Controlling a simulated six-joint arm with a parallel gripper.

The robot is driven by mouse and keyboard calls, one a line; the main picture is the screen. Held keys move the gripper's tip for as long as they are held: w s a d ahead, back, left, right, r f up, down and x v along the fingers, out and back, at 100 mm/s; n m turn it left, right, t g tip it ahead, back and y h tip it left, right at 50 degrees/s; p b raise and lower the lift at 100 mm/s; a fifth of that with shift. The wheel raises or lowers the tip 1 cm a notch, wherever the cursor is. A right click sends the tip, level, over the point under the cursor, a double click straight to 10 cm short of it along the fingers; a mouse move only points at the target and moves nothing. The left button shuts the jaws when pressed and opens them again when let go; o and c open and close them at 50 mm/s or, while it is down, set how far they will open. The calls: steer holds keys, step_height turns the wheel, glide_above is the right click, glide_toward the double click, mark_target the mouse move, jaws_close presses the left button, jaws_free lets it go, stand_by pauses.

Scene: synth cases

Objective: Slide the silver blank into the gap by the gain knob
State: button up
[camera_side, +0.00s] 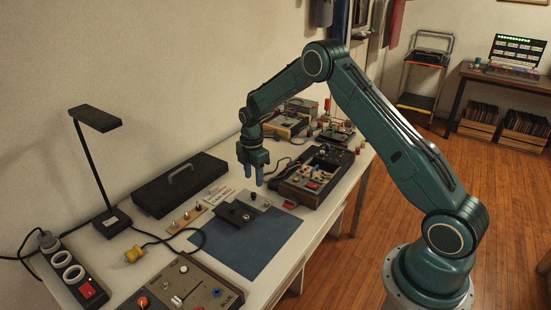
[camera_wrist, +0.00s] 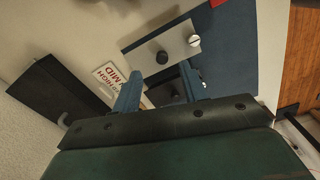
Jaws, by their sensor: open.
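The silver blank (camera_side: 262,202) is a flat light plate lying at the back edge of the blue mat. In the wrist view the silver plate (camera_wrist: 178,45) carries a dark round knob and a small pale one. My gripper (camera_side: 253,178) is open and empty, pointing down above the plates; in the wrist view its two blue fingers (camera_wrist: 159,90) are apart, short of the silver plate. A dark cased unit (camera_side: 315,175) with knobs and several modules stands to the right. I cannot read which knob is gain, and the gap is not clear.
A dark plate with knobs (camera_side: 235,214) lies beside the silver one on the blue mat (camera_side: 245,250). A white printed card (camera_side: 219,193) and a dark lidded case (camera_side: 180,184) are to the left. A grey control box (camera_side: 200,285) stands in front. The mat's front is clear.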

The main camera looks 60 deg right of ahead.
mark_target(254, 193)
steer(key=shift+f, duration=0.6)
steer(key=shift+f, duration=0.1)
steer(key=shift+a+f, duration=0.2)
steer(key=shift+f, duration=2.3)
steer(key=shift+s, duration=0.1)
steer(key=shift+c, duration=0.2)
jaws_close()
